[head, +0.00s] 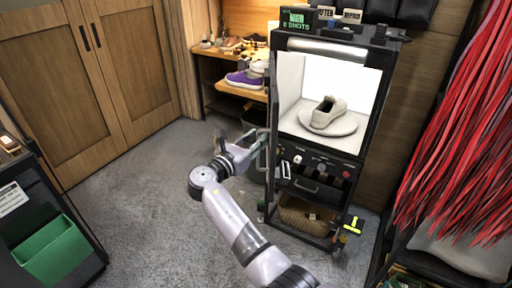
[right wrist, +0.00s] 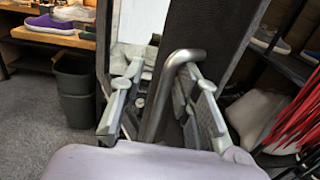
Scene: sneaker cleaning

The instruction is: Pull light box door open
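The light box (head: 376,100) is a tall black cabinet in the head view, with a lit white interior. A pale sneaker (head: 328,111) sits inside on a round white turntable (head: 343,127). My right gripper (head: 246,150) is at the box's left front side. In the right wrist view, my gripper's fingers (right wrist: 160,105) stand apart on either side of a bent grey metal handle (right wrist: 163,85). A dark panel (right wrist: 207,45) rises behind the handle. Finger contact and how far the door stands open are unclear. My left gripper is not in view.
A wooden shelf (head: 240,91) with a purple sneaker (head: 243,79) stands behind the box on the left. A dark bin (right wrist: 77,95) is below it. Red laces (head: 460,120) hang at the right. A cart with a green bin (head: 52,248) stands left. Grey floor is clear between.

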